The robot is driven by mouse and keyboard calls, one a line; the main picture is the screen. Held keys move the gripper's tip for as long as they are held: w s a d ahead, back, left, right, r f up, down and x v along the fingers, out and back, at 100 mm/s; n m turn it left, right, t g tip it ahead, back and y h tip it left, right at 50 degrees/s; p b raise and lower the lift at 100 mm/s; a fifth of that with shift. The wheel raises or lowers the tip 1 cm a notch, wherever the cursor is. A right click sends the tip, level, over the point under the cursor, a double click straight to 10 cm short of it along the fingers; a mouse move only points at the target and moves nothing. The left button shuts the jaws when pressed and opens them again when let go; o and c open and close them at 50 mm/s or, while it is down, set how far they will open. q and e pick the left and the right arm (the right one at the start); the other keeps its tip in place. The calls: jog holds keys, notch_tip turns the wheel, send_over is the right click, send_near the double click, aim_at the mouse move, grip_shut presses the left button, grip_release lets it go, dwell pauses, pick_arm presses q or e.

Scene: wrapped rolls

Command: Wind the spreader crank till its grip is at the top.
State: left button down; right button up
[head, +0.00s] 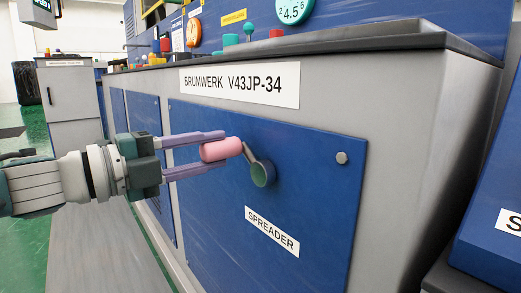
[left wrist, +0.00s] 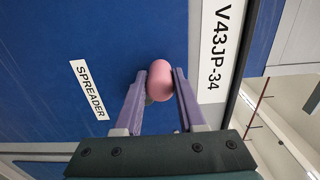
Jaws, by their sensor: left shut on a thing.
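The spreader crank has a pink grip (head: 221,149), a grey arm and a green hub (head: 262,174) on a blue panel (head: 310,215). The grip sits up and to the left of the hub in the head view. The crank's arm slants from the hub up to the grip. My left gripper (head: 222,152) comes in from the left and is shut on the pink grip, one finger above and one below. In the left wrist view the pink grip (left wrist: 160,80) is between the two purple fingers. My right gripper is not in view.
A "SPREADER" label (head: 272,231) is below the hub, and a grey knob (head: 342,158) is to its right. A dark ledge (head: 300,45) with knobs and dials runs above the panel. Another blue panel (head: 495,195) stands at the right.

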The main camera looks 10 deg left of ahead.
pick_arm(q)
jog(key=r+m, duration=0.1)
jog(key=m, duration=0.1)
jog(key=s+d+m+p, duration=0.1)
jog(key=shift+d+r+m, duration=0.1)
jog(key=shift+r+m, duration=0.3)
jog(key=shift+s+d+r+m+p, duration=0.15)
jog(key=shift+s+d+m, duration=0.25)
jog(key=shift+m, duration=0.85)
jog(key=shift+s+d+r+m+p, duration=0.1)
jog(key=shift+s+d+r+m, duration=0.15)
jog(key=shift+d+m, duration=0.65)
jog(key=shift+s+d+r+m+p, duration=0.15)
jog(key=shift+s+m, duration=0.25)
jog(key=shift+m, duration=1.15)
jog(key=c, duration=0.5)
grip_release()
